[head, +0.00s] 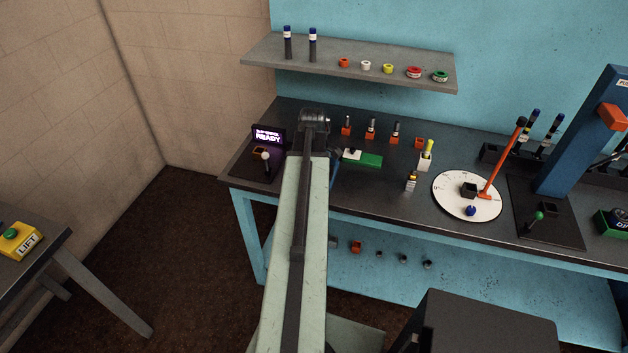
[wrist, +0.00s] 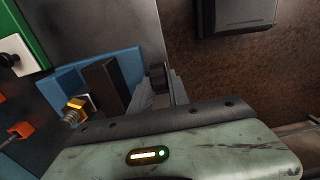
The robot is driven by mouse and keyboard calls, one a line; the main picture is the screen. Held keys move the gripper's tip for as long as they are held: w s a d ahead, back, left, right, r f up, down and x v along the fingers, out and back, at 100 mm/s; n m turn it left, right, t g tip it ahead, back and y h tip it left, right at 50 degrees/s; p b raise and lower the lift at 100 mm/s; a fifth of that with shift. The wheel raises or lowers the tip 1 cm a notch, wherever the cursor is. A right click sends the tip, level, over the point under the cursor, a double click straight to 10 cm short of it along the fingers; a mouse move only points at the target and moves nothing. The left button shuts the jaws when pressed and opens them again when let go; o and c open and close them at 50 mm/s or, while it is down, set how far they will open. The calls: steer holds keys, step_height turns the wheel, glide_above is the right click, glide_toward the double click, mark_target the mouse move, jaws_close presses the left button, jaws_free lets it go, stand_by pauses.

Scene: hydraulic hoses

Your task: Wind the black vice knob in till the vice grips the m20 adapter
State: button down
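The blue vice (wrist: 128,65) lies in the left half of the wrist view, with a dark jaw block (wrist: 104,84). The brass m20 adapter (wrist: 74,112) sits at the jaw's left side; I cannot tell whether the jaw touches it. The black vice knob (wrist: 157,76) is at the vice's right end. My gripper (wrist: 166,88) is at the knob, its grey fingers on either side of it; whether they press on it is unclear. In the head view my arm hides nearly all of the vice; only a blue sliver (head: 334,168) shows.
A green block with a white part (head: 369,159) lies right of my arm on the dark bench (head: 390,200). Orange holders with fittings (head: 370,129) stand behind it. A lit READY display (head: 268,137) and a lever (head: 266,158) are to the left. A round white dial (head: 453,202) is further right.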

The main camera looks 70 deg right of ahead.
steer(key=shift+d+r, duration=0.1)
steer(key=shift+d, duration=0.15)
steer(key=shift+a, duration=0.15)
steer(key=shift+s+a+t, duration=0.1)
steer(key=shift+t, duration=0.3)
steer(key=t+b, duration=0.1)
steer(key=t, duration=0.1)
steer(key=shift+s+f+t+b, duration=0.35)
steer(key=shift+t, duration=0.05)
steer(key=t+b, duration=0.1)
steer(key=b, duration=0.1)
steer(key=t, duration=0.1)
steer(key=shift+s+f+t+b, duration=0.25)
steer(key=shift+t+b, duration=0.05)
steer(key=shift+b, duration=0.1)
steer(key=t+b, duration=0.1)
steer(key=b, duration=0.1)
steer(key=t+b, duration=0.2)
steer(key=b, duration=0.1)
steer(key=shift+s+f+t, duration=0.15)
steer(key=shift+s+t, duration=0.05)
steer(key=shift+t, duration=0.1)
steer(key=shift+t+b, duration=0.5)
steer(key=shift+b, duration=0.15)
steer(key=shift+r, duration=0.2)
